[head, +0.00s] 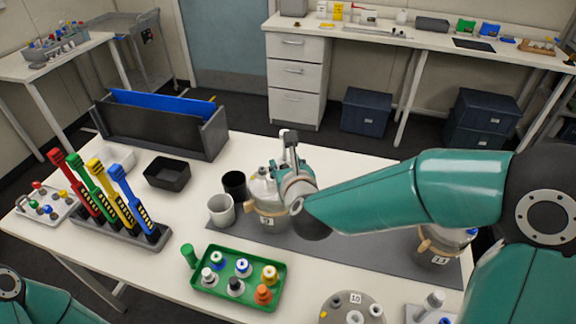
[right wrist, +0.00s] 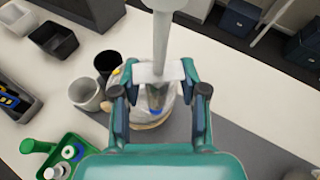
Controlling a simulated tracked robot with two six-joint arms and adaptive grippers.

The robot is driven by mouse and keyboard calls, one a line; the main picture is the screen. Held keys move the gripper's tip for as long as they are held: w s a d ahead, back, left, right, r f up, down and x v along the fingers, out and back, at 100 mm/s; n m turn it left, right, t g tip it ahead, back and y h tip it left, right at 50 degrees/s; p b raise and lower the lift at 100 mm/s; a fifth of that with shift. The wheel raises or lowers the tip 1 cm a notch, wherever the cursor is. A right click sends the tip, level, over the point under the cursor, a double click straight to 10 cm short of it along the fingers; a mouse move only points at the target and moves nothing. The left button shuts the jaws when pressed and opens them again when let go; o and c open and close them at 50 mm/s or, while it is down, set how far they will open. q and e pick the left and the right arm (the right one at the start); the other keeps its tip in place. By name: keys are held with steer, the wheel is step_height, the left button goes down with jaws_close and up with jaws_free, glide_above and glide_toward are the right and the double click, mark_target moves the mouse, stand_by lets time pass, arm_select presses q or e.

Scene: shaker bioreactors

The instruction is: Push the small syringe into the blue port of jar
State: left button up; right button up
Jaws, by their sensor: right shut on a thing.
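My right gripper (right wrist: 157,85) is shut on the small syringe (right wrist: 160,35), a pale grey-white cylinder. In the head view the gripper (head: 289,155) is above the glass jar marked 9 (head: 268,221), and the wrist hides part of the jar's top. In the right wrist view the jar (right wrist: 150,124) lies beneath the gripper. A blue spot (right wrist: 155,111) shows just below the syringe, likely the blue port; I cannot tell whether the tip touches it or is inside. My left gripper is outside the head view.
A white cup (head: 221,210) and a black cup (head: 235,185) stand close left of the jar. A green tray (head: 212,289) with several capped bottles is in front. A second jar (head: 438,250) stands on the grey mat to the right. A rack (head: 120,232) holds coloured tools at left.

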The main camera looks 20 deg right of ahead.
steer(key=shift+b, duration=0.4)
stand_by(0.5)
steer(key=shift+f+b, duration=0.55)
steer(key=shift+b, duration=0.4)
stand_by(0.6)
steer(key=shift+b, duration=0.7)
stand_by(1.1)
steer(key=shift+f+b, duration=0.45)
steer(key=shift+b, duration=0.2)
stand_by(0.3)
steer(key=o, duration=1.1)
steer(key=shift+o, duration=0.2)
